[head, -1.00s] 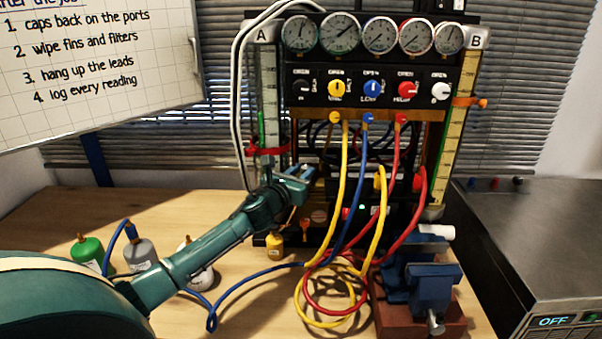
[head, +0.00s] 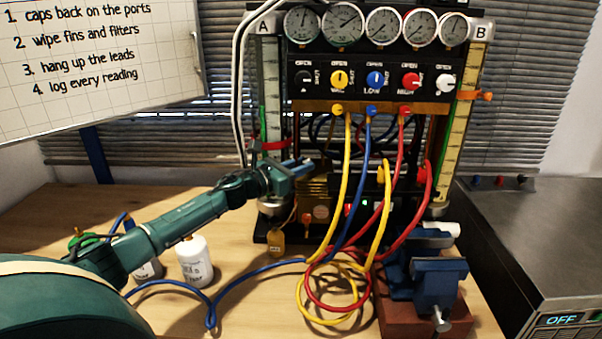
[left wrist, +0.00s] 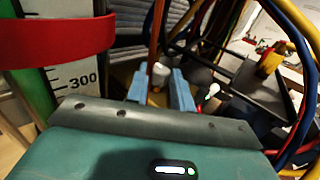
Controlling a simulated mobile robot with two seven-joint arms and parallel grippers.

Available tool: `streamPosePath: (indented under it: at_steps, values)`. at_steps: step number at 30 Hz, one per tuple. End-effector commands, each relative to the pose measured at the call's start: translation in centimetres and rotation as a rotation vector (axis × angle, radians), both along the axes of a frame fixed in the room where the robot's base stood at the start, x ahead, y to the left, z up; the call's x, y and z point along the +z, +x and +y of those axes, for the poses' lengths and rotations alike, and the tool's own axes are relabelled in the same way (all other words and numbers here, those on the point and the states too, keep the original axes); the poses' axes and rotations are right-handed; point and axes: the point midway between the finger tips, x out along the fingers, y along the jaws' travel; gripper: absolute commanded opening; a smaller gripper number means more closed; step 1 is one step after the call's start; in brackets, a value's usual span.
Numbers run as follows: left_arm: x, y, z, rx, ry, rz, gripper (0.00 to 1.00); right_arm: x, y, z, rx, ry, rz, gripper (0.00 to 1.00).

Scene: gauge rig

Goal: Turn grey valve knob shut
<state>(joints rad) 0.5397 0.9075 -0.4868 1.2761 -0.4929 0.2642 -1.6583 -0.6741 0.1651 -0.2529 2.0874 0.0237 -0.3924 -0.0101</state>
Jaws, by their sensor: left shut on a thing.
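My left gripper (head: 300,166) is in front of the lower left part of the gauge rig, near the base of tube A. In the left wrist view its two blue fingers (left wrist: 160,88) are a little apart, with a small pale grey knob (left wrist: 160,74) between their tips. I take this as the grey valve knob; in the head view it is hidden by the gripper. How far it is turned cannot be told. My right gripper is not in view.
The gauge rig's panel (head: 375,80) has several coloured knobs above the gripper. Yellow, blue and red hoses (head: 345,180) hang just right of it. A blue vise (head: 437,285) stands at front right. A white bottle (head: 195,262) stands below my arm.

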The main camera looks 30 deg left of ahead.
Motion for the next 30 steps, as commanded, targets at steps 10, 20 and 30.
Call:
streamPosePath:
  at_steps: [10, 20, 30]
  values:
    - [0.1, 0.0, 0.1, -0.007, -0.001, 0.000, 0.25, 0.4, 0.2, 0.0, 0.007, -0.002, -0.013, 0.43]
    - [0.0, 0.0, 0.0, -0.007, -0.001, 0.001, 0.45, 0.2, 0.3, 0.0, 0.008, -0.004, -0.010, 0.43]
    - [-0.3, -1.3, 0.5, -0.006, 0.001, 0.003, 0.45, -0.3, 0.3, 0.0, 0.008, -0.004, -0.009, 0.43]
